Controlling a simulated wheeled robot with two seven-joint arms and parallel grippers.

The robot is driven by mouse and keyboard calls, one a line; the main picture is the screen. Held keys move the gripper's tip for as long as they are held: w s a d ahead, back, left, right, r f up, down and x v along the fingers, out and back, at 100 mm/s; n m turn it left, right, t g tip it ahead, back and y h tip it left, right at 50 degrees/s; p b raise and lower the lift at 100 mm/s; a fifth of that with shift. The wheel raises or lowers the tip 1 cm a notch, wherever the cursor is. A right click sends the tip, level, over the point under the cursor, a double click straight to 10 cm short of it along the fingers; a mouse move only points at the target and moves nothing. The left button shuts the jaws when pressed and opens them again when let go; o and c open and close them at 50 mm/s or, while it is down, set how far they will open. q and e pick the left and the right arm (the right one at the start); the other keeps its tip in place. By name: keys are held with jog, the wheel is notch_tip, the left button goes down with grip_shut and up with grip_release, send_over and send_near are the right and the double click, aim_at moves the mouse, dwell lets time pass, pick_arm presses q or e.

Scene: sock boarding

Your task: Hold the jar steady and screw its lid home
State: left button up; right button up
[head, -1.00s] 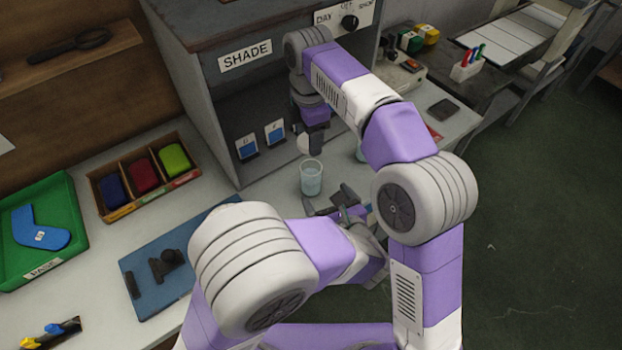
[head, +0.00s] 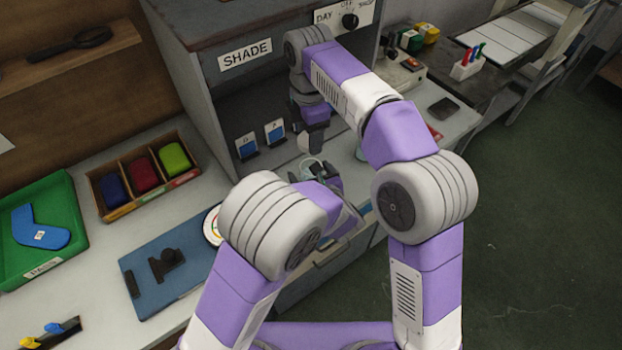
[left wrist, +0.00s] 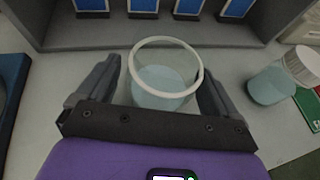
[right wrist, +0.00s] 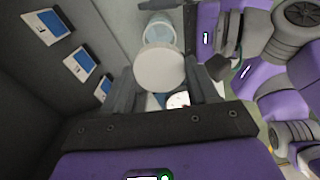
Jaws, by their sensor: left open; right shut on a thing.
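The open-topped clear jar (head: 308,168) holds pale blue contents and stands upright on the counter at the booth. In the left wrist view the jar (left wrist: 163,88) is between the fingers of my left gripper (left wrist: 160,72), which is open around it; contact is not clear. My right gripper (right wrist: 160,70) is shut on the white round lid (right wrist: 160,68). In the head view the lid (head: 304,142) is above and slightly behind the jar, apart from it. The jar (right wrist: 160,30) also shows beyond the lid in the right wrist view.
Blue cards (head: 275,132) stand inside the grey booth (head: 205,110). A blue mat (head: 150,262), green tray (head: 72,215) and divided box (head: 188,178) lie to the left.

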pick_arm(q)
jog(key=c, duration=1.5)
pick_arm(e)
jog(key=shift+d+f, duration=0.1)
jog(key=shift+f, duration=2.35)
jog(key=shift+f, duration=0.1)
jog(key=shift+f, duration=0.8)
jog(key=shift+f, duration=0.55)
